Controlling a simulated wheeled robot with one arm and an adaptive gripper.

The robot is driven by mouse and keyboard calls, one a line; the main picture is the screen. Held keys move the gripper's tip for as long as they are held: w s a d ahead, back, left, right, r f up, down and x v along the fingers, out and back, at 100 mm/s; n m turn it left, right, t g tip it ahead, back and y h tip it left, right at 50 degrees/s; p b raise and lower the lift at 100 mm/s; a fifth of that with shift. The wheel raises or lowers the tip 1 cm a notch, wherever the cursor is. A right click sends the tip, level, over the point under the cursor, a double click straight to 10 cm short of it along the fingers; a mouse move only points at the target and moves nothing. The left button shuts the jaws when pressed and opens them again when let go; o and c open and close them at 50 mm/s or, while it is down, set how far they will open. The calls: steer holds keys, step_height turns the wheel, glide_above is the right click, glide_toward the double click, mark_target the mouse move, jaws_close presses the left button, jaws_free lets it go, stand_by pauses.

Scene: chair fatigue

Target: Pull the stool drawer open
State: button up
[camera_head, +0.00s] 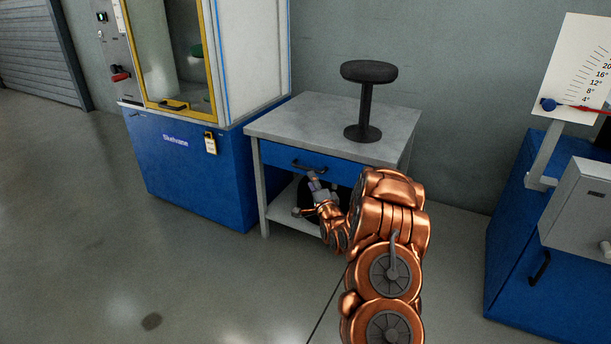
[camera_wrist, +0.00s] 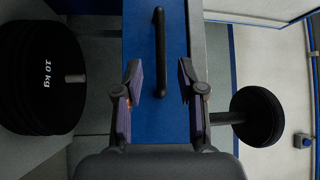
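The blue drawer (camera_head: 277,156) sits under the top of a small grey table (camera_head: 290,125) and looks closed. Its black bar handle (camera_head: 305,167) is on the front. The black round stool (camera_head: 368,72) stands upright on the table. My gripper (camera_head: 313,180) is just in front of the drawer, near the handle. In the wrist view, the drawer front (camera_wrist: 175,110) and handle (camera_wrist: 159,50) appear turned sideways. The two fingers of my gripper (camera_wrist: 160,80) are apart and empty, with the handle lined up between them and a little beyond the tips. I cannot tell any contact.
A weight plate marked 10 kg (camera_wrist: 35,80) is below the drawer. A blue cabinet with a yellow-framed machine (camera_head: 185,160) stands close on the left. Another blue cabinet (camera_head: 515,230) with a scale board (camera_head: 580,65) stands right. The floor in front is clear.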

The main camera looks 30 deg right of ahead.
mark_target(306, 168)
steer(key=shift+b+x, duration=1.25)
steer(key=shift+x, duration=2.55)
jaws_close()
